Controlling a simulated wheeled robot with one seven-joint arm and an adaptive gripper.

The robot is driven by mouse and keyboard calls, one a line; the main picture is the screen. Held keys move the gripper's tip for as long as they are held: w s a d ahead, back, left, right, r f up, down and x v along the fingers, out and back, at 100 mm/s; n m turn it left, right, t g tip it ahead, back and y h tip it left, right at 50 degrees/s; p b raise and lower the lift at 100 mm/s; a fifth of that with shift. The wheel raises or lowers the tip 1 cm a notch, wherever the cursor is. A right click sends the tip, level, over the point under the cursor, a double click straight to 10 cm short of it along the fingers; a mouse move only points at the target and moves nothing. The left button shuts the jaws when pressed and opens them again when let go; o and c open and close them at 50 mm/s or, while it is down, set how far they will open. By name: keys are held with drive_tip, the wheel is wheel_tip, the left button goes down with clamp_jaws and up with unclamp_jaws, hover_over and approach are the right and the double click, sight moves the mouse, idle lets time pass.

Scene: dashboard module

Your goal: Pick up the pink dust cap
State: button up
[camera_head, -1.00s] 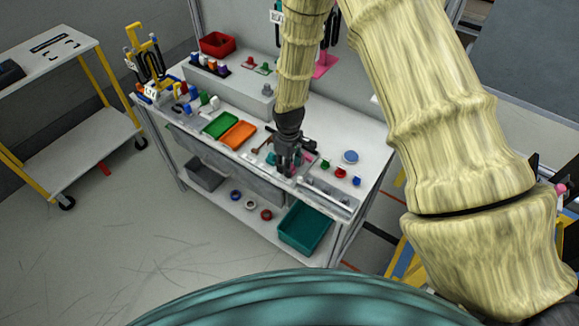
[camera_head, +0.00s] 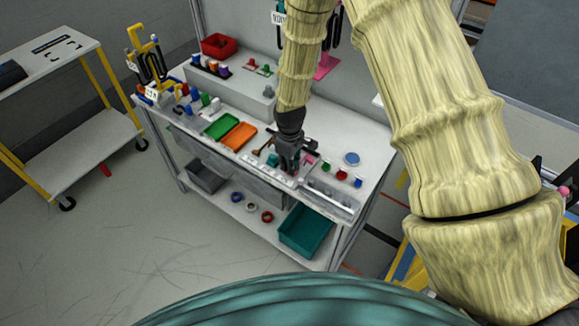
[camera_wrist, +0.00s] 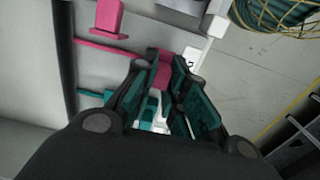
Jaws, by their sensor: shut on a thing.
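My gripper (camera_head: 289,168) is low over the workbench, near its front edge in the head view. In the wrist view my gripper (camera_wrist: 172,68) has its dark, teal-padded fingers close together around a pink piece, which I take for the pink dust cap (camera_wrist: 162,76). The fingers hide part of it. Another pink part (camera_wrist: 109,17) stands at the upper left of the wrist view, and a pink spot (camera_head: 309,159) shows just right of the gripper in the head view. White and teal parts (camera_wrist: 149,110) show between and behind the fingers.
Green (camera_head: 221,125) and orange (camera_head: 239,136) trays lie left of the gripper. A blue disc (camera_head: 351,159) and small red, green and blue parts lie right. A teal bin (camera_head: 306,230) sits on the lower shelf.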

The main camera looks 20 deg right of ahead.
drive_tip(key=shift+r, duration=0.35)
drive_tip(key=shift+r+b, duration=0.75)
drive_tip(key=shift+r, duration=0.15)
drive_tip(key=s+a+r+b, duration=0.2)
drive_tip(key=s+a+b, duration=0.2)
drive_tip(key=s+a, duration=0.7)
drive_tip(key=shift+a+b, duration=0.2)
drive_tip(key=shift+b, duration=0.2)
drive_tip(key=shift+s+f, duration=0.1)
